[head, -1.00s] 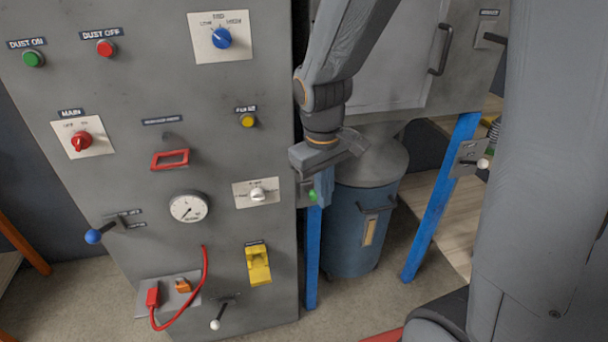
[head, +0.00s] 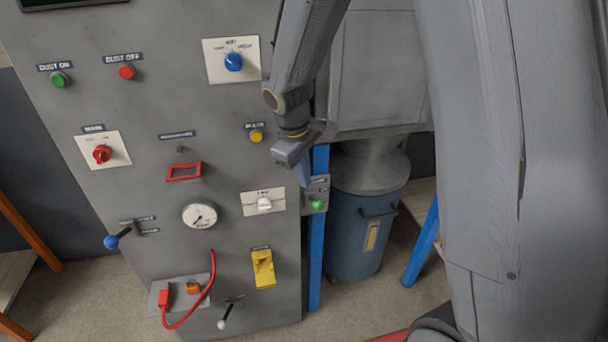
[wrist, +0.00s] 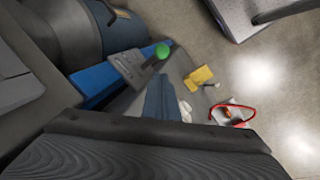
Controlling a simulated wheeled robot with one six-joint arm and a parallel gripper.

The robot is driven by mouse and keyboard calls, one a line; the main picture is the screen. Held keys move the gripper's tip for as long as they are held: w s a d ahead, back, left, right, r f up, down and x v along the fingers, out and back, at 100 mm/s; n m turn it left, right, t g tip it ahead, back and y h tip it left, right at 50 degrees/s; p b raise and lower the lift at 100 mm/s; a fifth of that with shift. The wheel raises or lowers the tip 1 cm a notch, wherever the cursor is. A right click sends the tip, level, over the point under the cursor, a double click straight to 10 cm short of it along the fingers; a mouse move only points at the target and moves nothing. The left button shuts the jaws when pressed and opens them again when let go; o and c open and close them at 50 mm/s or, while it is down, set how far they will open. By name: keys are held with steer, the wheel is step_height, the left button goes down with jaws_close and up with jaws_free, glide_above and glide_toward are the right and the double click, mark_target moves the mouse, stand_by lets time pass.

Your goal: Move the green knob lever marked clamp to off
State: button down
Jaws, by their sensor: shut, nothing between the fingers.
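The green knob (head: 318,205) is on a small grey lever plate (head: 316,188) fixed at the blue post, just right of the grey panel. Small dark labels on that plate are too small to read. In the wrist view the green knob (wrist: 161,51) shows beyond the fingertips, with its lever running left to the plate. My gripper (head: 304,178) is shut and empty, pointing down, above and a little left of the knob, apart from it in the picture. The shut fingers (wrist: 165,82) also show in the wrist view.
The grey panel (head: 150,220) at left carries a white knob (head: 265,203), a yellow switch (head: 263,268), a gauge (head: 200,214), a blue-knobbed lever (head: 112,241) and a red cable (head: 205,295). A blue drum (head: 355,235) stands right of the post.

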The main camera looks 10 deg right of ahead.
mark_target(315, 202)
steer(key=p+x, duration=0.1)
steer(key=x, duration=0.6)
steer(key=shift+f, duration=0.15)
steer(key=shift+s+f+b, duration=0.15)
steer(key=shift+f+b, duration=0.1)
steer(key=shift+b, duration=0.25)
